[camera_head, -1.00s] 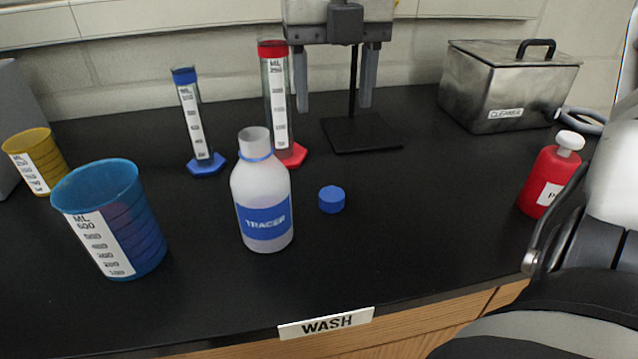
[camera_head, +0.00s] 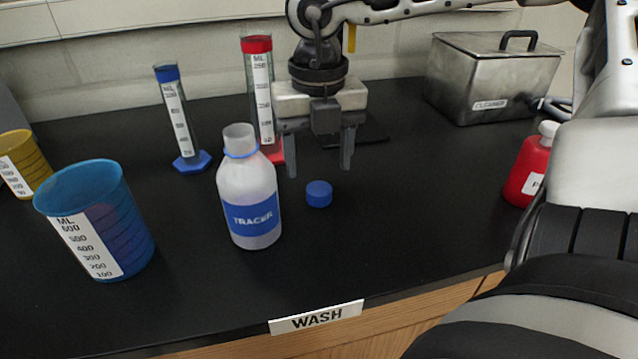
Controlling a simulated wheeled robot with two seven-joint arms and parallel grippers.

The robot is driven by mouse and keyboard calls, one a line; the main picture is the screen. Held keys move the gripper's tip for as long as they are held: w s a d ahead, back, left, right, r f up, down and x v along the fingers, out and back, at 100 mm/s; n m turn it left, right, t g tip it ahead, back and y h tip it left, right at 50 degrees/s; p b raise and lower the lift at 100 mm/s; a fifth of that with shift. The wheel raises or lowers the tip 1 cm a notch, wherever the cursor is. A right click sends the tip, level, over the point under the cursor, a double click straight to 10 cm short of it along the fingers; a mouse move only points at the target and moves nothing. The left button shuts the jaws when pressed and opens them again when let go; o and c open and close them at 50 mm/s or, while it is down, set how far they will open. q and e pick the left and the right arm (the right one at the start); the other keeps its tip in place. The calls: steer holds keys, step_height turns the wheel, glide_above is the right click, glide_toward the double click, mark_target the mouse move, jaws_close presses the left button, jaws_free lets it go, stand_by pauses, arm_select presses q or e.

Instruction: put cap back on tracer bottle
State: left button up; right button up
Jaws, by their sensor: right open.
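The tracer bottle (camera_head: 249,187) is white with a blue TRACER label and stands upright on the black bench with its neck open. The blue cap (camera_head: 319,194) lies on the bench just right of the bottle. My right gripper (camera_head: 319,168) points down with its fingers apart, above and behind the cap, and holds nothing. Its left finger is close to the bottle's right side in the picture; I cannot tell the exact gap. My left gripper is not in view.
A blue beaker (camera_head: 95,222) and a yellow beaker (camera_head: 24,165) stand at left. Blue-topped (camera_head: 179,120) and red-topped (camera_head: 260,95) cylinders stand behind the bottle. A metal CLEANER box (camera_head: 490,80) and a red bottle (camera_head: 529,168) are at right. The front bench is clear.

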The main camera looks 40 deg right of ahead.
mark_target(319, 188)
step_height(319, 188, down, 5)
steer(key=shift+w+d+f+p, duration=0.1)
steer(key=shift+w+d+p, duration=0.05)
steer(key=shift+p, duration=0.4)
steer(key=c, duration=1.1)
